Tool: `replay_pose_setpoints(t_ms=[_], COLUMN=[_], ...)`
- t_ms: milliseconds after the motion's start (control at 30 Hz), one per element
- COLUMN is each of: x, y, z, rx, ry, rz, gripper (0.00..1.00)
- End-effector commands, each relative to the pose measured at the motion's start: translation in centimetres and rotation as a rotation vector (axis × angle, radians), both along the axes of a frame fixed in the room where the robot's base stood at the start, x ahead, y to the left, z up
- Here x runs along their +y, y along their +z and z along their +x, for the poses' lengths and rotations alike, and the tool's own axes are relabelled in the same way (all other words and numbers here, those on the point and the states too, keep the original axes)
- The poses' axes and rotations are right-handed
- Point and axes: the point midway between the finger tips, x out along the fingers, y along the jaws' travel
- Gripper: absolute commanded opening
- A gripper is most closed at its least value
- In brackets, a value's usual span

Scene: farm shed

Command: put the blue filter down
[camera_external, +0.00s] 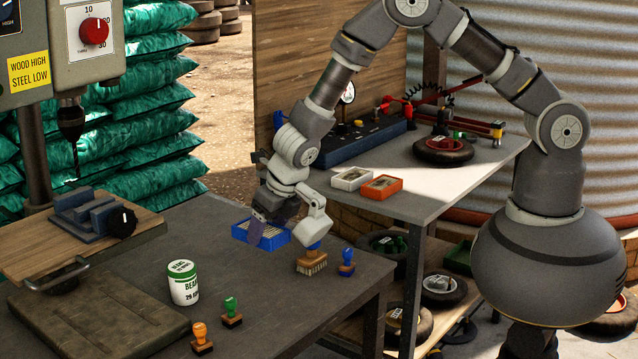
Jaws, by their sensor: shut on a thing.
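The blue filter (243,234) is a shallow blue frame with a pale pleated middle. It is at the far edge of the dark workbench (190,232). My gripper (264,236) points down over the filter and is shut on it. The fingers and wrist cover part of the filter's middle and right side. The filter looks roughly level and low over the bench top; I cannot tell whether its underside touches.
Right of the gripper stand a brush (312,262) and a blue stamp (347,262). A bean can (183,283), green stamp (231,312) and orange stamp (201,338) stand nearer. White (351,179) and orange (382,187) filters lie on the other table. Bare bench lies mid-right.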

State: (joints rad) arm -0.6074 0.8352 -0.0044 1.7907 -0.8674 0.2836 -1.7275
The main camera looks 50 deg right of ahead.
Motion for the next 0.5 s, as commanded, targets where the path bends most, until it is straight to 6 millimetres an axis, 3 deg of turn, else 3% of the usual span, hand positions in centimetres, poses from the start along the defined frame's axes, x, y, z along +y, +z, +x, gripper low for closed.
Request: replay_pose_setpoints(t_ms=[300,500], x=[0.0,-0.1], y=[-6.1,-8.6], z=[0.0,0.0], rx=[0.001,0.000], ry=[0.001,0.000], rz=[-0.003,-0.001], gripper=[0.38,0.38])
